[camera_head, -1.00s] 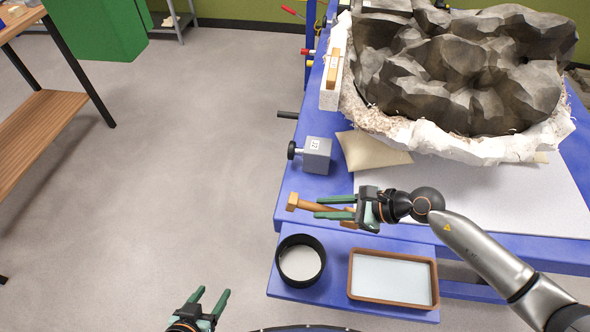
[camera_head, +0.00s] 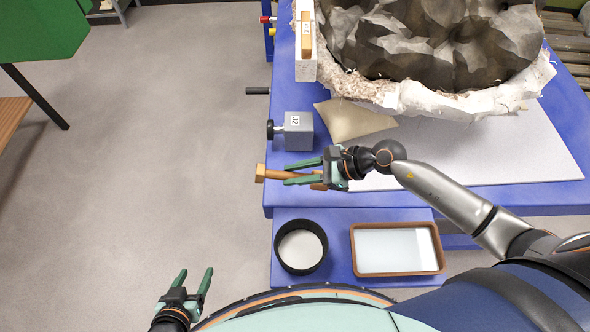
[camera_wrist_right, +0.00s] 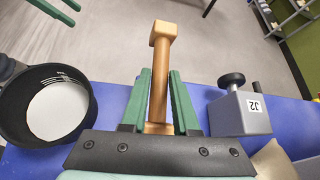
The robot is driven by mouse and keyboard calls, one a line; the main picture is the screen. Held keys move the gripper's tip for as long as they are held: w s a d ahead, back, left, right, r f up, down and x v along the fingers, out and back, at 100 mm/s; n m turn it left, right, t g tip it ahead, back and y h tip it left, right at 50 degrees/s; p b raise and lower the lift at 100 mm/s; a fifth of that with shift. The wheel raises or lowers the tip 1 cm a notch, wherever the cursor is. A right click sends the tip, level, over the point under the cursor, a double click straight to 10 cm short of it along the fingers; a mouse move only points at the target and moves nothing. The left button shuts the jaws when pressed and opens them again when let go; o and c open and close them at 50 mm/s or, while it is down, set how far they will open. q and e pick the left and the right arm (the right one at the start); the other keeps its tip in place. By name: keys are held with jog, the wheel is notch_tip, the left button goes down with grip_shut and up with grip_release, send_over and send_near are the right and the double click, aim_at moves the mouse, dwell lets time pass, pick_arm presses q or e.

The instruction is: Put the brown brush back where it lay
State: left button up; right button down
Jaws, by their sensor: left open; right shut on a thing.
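The brown brush (camera_head: 277,175) is a wooden-coloured tool with a straight handle and a blocky end. My right gripper (camera_head: 287,175) is shut on it, its green fingers along both sides of the handle. The blocky end points left, past the blue table's left edge. In the right wrist view the brush (camera_wrist_right: 161,80) stands up between the fingers, its blocky end farthest away; no bristles can be made out. My left gripper (camera_head: 195,276) is open and empty, low over the floor at the left. It also shows at the top left of the right wrist view (camera_wrist_right: 58,12).
A grey block tagged J2 (camera_head: 299,133) with a black knob stands just behind the brush. A black round pan (camera_head: 323,239) and a brown-rimmed tray (camera_head: 442,262) sit on the lower blue shelf. A beige bag (camera_head: 350,122) and the rock in its white jacket (camera_head: 420,100) lie behind.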

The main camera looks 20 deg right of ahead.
notch_tip(320, 180, down, 6)
jog(key=b, duration=0.5)
jog(key=shift+f, duration=0.25)
jog(key=c, duration=0.6)
grip_release()
jog(key=shift+d+r, duration=0.1)
jog(key=shift+d, duration=0.05)
jog(key=v, duration=1.2)
jog(key=shift+b, duration=0.45)
jog(key=shift+s, duration=0.25)
